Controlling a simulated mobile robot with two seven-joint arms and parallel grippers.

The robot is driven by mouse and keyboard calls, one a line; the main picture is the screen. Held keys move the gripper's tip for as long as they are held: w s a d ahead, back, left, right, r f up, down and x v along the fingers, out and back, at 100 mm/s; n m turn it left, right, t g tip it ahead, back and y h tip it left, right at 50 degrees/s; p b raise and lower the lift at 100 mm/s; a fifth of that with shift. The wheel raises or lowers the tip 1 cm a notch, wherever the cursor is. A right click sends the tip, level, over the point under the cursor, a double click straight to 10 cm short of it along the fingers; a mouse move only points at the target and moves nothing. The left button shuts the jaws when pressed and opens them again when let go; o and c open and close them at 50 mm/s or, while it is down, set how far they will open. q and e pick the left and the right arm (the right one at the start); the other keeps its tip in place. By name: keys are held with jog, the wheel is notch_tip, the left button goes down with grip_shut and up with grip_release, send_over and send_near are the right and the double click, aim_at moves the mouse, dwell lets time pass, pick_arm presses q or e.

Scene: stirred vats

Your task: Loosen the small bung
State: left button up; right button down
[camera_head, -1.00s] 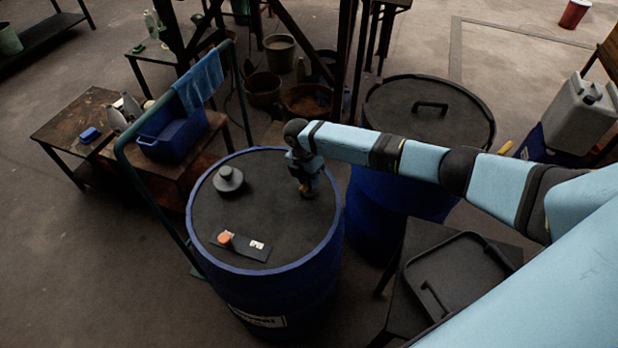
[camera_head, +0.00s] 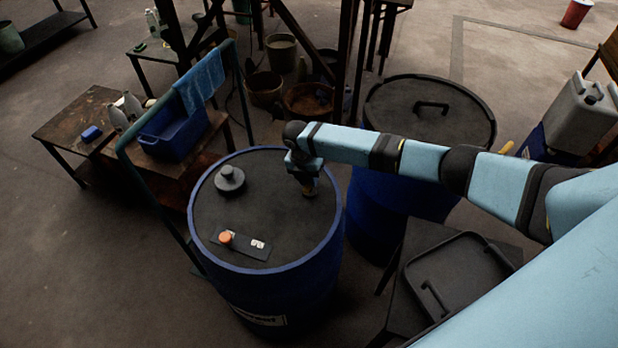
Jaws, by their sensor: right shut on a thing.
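The blue drum (camera_head: 283,262) stands upright in the middle, with a dark flat top. The small bung (camera_head: 309,194) is a small yellowish-brown piece at the right part of the drum top. My right gripper (camera_head: 309,188) points down over it and is shut on it. The fingers hide most of the bung, so I cannot tell how far it is turned. A larger dark bung (camera_head: 229,180) sits at the left part of the top, clear of the gripper. My left gripper is not in view.
A dark plate with white labels (camera_head: 241,243) and an orange cap (camera_head: 226,237) lies on the drum top's front. A green rail with a blue cloth (camera_head: 201,80) stands at the left. A second lidded blue drum (camera_head: 425,105) stands behind my right arm. A black tray (camera_head: 457,275) is at the right.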

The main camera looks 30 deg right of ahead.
jog(key=c, duration=1)
grip_release()
jog(key=shift+o, duration=0.2)
jog(key=shift+r, duration=0.1)
notch_tip(320, 180, up, 14)
jog(key=w+a+b, duration=0.1)
jog(key=w+a, duration=0.1)
jog(key=shift+f, duration=0.25)
